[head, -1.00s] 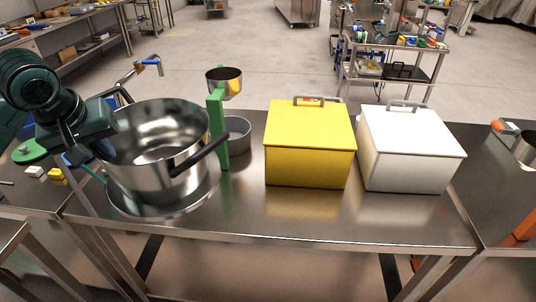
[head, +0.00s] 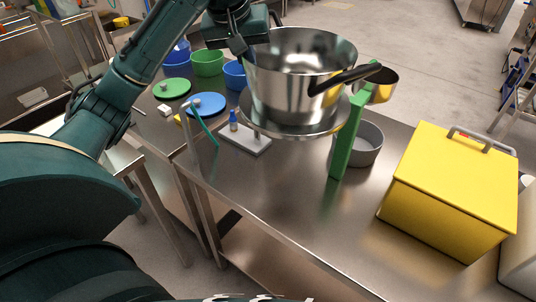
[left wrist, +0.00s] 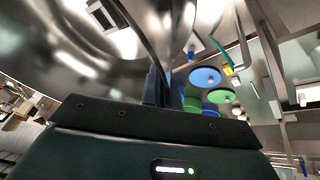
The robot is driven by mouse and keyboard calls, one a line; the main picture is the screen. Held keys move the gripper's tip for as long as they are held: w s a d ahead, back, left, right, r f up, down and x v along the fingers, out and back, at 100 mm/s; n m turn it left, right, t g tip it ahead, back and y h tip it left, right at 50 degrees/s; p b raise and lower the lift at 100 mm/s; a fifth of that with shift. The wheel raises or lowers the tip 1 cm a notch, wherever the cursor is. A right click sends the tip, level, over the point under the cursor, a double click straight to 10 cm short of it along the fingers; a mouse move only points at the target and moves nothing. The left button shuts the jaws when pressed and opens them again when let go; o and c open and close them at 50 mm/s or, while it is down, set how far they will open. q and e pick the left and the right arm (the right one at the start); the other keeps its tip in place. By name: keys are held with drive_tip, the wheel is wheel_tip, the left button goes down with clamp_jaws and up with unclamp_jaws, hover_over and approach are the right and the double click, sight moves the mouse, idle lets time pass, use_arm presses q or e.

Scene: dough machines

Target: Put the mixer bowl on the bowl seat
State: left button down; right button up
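The mixer bowl (head: 295,88) is a shiny steel bowl with a black handle pointing right in the head view. It is upright, directly over a round steel dish (head: 292,130) that looks like the bowl seat. I cannot tell whether the bowl's bottom touches the dish. My left gripper (head: 244,42) is at the bowl's left rim and appears shut on it. In the left wrist view the bowl (left wrist: 75,60) fills the upper left, with its wall by the fingers (left wrist: 165,90). The bowl hides the dish's centre. My right gripper is not in view.
A yellow box (head: 450,190) is farther right. Green (head: 171,88) and blue (head: 207,104) lids lie left. The front steel tabletop (head: 285,195) is clear.

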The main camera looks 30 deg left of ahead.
use_arm(q)
wheel_tip(320, 180, down, 27)
drive_tip(key=shift+w+r, duration=0.15)
drive_tip(key=shift+r, duration=0.05)
idle(0.3)
drive_tip(key=c, duration=2.1)
unclamp_jaws()
drive_tip(key=shift+f, duration=0.25)
drive_tip(key=shift+c, duration=0.2)
drive_tip(key=o, duration=0.5)
drive_tip(key=shift+c, duration=0.2)
drive_tip(key=shift+r, duration=0.1)
